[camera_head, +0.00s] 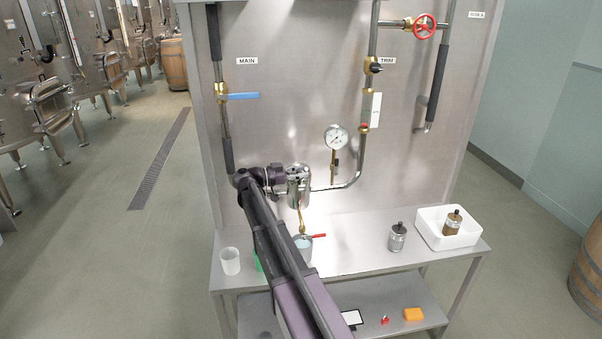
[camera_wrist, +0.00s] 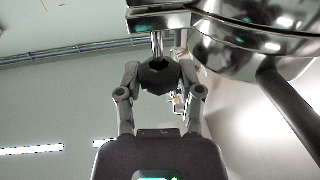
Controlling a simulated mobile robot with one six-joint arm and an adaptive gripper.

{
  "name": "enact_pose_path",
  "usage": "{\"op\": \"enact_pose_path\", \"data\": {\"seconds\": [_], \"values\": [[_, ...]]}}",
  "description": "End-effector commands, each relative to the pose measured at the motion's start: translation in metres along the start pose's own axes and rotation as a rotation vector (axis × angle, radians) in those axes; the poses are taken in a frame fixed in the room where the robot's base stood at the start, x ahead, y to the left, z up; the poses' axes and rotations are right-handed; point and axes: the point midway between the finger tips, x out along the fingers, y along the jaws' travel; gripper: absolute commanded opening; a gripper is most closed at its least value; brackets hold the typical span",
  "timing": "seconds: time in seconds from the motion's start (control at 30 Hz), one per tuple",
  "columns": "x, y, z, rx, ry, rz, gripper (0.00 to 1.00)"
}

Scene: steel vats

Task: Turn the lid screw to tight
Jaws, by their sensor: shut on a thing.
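The lid screw's dark knob (camera_wrist: 158,77) shows in the wrist view, with a bright steel shank running up from it to a steel clamp piece (camera_wrist: 158,20). My gripper (camera_wrist: 160,85) is shut on this knob, with one finger on each side. A polished steel vessel (camera_wrist: 265,45) fills the upper right of that view. In the head view the steel vessel (camera_head: 299,186) stands at the wall panel, and my wrist is just left of it. My arm hides the knob and fingers there. How tight the screw is cannot be told.
Below the vessel are a brass tap (camera_head: 302,229) with a red lever and a cup (camera_head: 303,241). A pressure gauge (camera_head: 335,137) and piping are to the right. A white beaker (camera_head: 230,261), a metal jar (camera_head: 397,237) and a white tray (camera_head: 434,241) stand on the bench.

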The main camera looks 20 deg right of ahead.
Motion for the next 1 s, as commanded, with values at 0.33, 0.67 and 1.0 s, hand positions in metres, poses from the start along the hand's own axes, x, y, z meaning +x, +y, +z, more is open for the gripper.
{"op": "enact_pose_path", "data": {"seconds": [0.33,0.67,1.0], "values": [[0.0024,0.0000,0.0003,-0.002,-0.001,0.156,0.01],[0.0028,0.0019,0.0004,-0.002,-0.001,0.176,0.01],[0.0022,0.0016,0.0003,-0.001,-0.001,0.174,0.84]]}}
